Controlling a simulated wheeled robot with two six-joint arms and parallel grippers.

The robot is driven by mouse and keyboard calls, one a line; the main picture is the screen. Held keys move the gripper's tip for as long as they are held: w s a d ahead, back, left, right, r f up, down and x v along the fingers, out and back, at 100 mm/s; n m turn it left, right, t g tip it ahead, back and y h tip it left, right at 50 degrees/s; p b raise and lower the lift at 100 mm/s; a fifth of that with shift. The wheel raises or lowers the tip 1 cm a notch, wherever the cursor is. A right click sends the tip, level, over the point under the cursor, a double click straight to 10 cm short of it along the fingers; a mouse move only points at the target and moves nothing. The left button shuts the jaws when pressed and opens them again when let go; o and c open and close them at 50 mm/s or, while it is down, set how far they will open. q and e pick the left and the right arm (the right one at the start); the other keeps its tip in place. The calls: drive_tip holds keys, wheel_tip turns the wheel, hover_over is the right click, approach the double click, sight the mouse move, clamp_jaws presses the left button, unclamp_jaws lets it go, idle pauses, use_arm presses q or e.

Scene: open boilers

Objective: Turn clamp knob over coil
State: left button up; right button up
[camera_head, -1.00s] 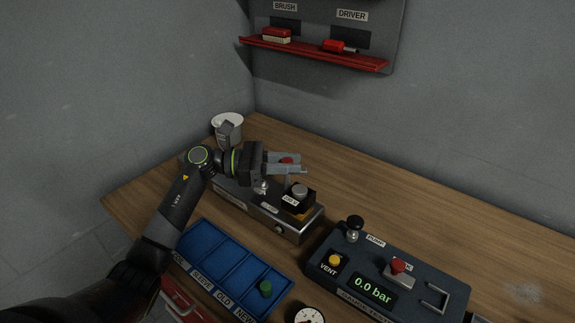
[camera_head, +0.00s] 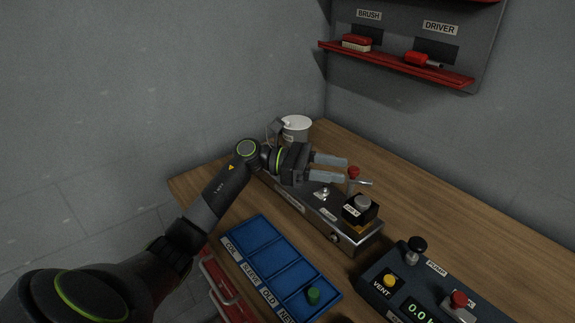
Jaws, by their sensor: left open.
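A black block (camera_head: 357,217) with a silver round top and a white label sits on the fixture's right end, on a brass-coloured base. I cannot tell which part is the coil. My right gripper is out of view.
A blue compartment tray (camera_head: 262,248) lies in front, with a green cylinder (camera_head: 313,295) in one compartment. A dark pump panel (camera_head: 372,284) stands at the lower right. A white cup (camera_head: 297,128) is behind my arm. The wooden bench (camera_head: 440,210) is clear at the back right.

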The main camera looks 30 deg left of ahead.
use_arm(q)
drive_tip(key=b+v, duration=0.3)
drive_tip(key=v, duration=1)
drive_tip(key=shift+o, duration=0.3)
